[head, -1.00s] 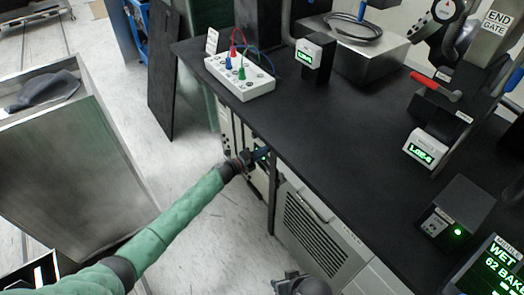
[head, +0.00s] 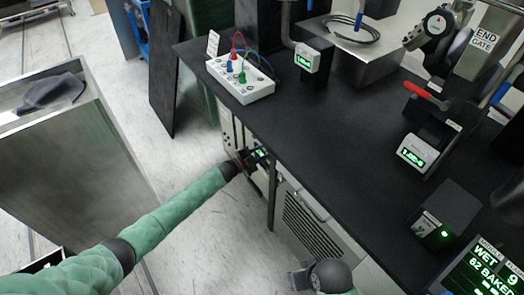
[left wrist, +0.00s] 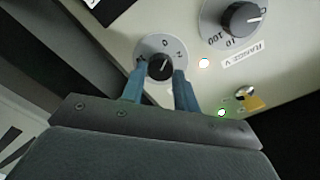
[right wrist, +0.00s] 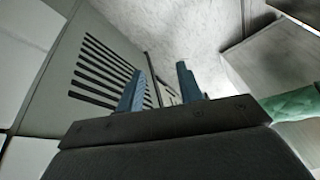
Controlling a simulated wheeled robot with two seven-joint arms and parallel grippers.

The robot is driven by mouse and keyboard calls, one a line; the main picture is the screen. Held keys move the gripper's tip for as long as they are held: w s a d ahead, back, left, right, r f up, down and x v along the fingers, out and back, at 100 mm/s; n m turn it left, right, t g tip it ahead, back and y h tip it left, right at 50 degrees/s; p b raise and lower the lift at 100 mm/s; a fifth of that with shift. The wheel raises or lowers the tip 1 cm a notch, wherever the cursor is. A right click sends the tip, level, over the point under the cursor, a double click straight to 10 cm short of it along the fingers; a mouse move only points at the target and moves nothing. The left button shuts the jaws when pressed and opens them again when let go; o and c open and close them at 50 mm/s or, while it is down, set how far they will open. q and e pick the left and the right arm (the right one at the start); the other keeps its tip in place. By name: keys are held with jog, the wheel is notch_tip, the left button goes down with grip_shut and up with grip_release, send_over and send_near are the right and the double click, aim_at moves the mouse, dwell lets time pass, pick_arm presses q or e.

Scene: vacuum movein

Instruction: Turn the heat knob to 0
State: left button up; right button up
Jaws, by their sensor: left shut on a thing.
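A small black knob (left wrist: 160,67) sits on a round grey dial (left wrist: 151,48) on a pale instrument panel in the left wrist view. Its white pointer line tilts up and to the right, and a 0-like mark sits near the top of the dial. My left gripper (left wrist: 160,82) is shut on this knob, a blue finger on each side. The knob's name label is not visible. In the head view my left gripper (head: 254,158) is at the panel front under the bench. My right gripper (right wrist: 160,82) is open and empty, near the vented cabinet.
The black bench top (head: 300,125) overhangs the panel. A vented cabinet (head: 308,222) stands to its right. A metal bin (head: 75,170) is at the left.

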pick_arm(q)
jog(key=shift+w+a+n+p, duration=0.15)
jog(key=shift+n+p, duration=0.2)
jog(key=shift+n, duration=1.05)
pick_arm(e)
jog(key=shift+s+d+r, duration=0.25)
jog(key=shift+d+r, duration=0.25)
jog(key=shift+r, duration=0.35)
pick_arm(q)
jog(key=o, duration=1)
jog(key=shift+c, duration=0.2)
pick_arm(e)
jog(key=shift+d+f, duration=0.1)
jog(key=shift+d, duration=0.1)
pick_arm(q)
jog(key=b+v, duration=0.1)
jog(key=v, duration=0.6)
jog(key=shift+s+a, duration=0.25)
jog(key=shift+s, duration=0.05)
pick_arm(e)
jog(key=shift+w+a+f, duration=0.3)
jog(key=shift+a+f, duration=0.6)
jog(key=shift+a, duration=0.05)
